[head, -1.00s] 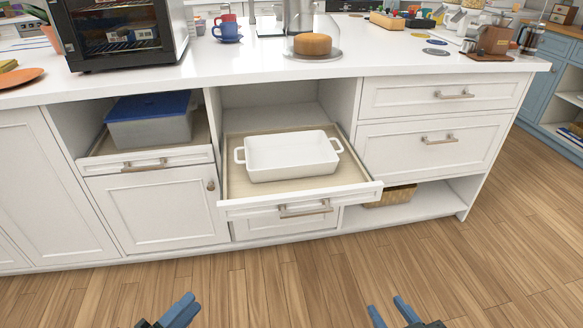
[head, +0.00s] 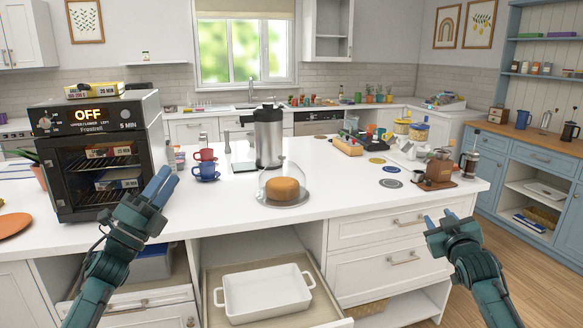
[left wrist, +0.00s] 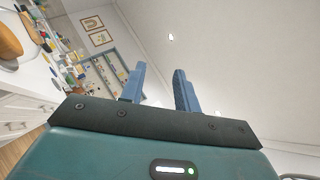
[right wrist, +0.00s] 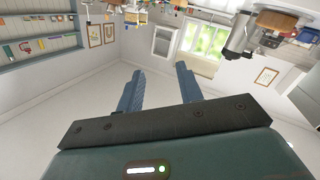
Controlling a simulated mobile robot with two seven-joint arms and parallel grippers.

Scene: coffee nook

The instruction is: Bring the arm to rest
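My left gripper (head: 158,186) is raised in front of the counter, near the toaster oven at the left. In the left wrist view its two blue fingers (left wrist: 158,84) stand apart with nothing between them. My right gripper (head: 447,220) is raised in front of the counter's right part. In the right wrist view its fingers (right wrist: 158,88) are also apart and empty. Both grippers point up and away from me.
A white counter (head: 330,205) holds a toaster oven (head: 100,150), a cake under a glass dome (head: 283,189) and blue and red mugs (head: 205,171). Below, an open drawer (head: 215,280) holds a white baking dish (head: 265,293). A lidded bin (head: 150,265) sits at lower left.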

